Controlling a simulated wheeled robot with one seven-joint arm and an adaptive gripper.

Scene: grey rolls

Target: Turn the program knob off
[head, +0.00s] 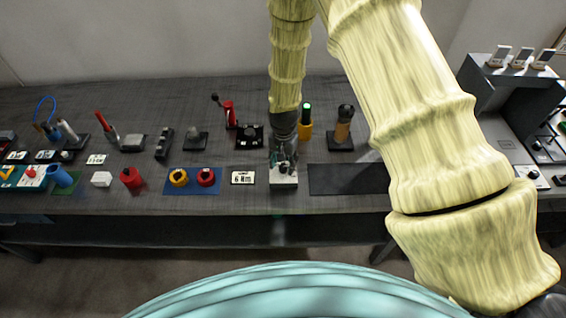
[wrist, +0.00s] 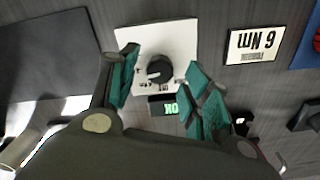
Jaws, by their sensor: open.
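The program knob (wrist: 158,72) is a round black dial with a pale pointer mark. It sits on a white panel (wrist: 170,38) with small printed labels around it, too small to read surely. A small dark display (wrist: 165,106) beside the panel glows with green letters. My gripper (wrist: 163,62) is open, its teal fingers on either side of the knob; I cannot tell whether they touch it. In the head view my gripper (head: 284,155) points down over the white panel (head: 284,183) near the table's front, and the knob is mostly hidden beneath it.
A "6 Nm" card (head: 243,177) lies left of the panel, with yellow and red rings on a blue mat (head: 192,189) beyond. A dark mat (head: 345,179) lies to the right. A green-topped yellow object (head: 306,125) and a brown-and-black tool (head: 344,125) stand behind.

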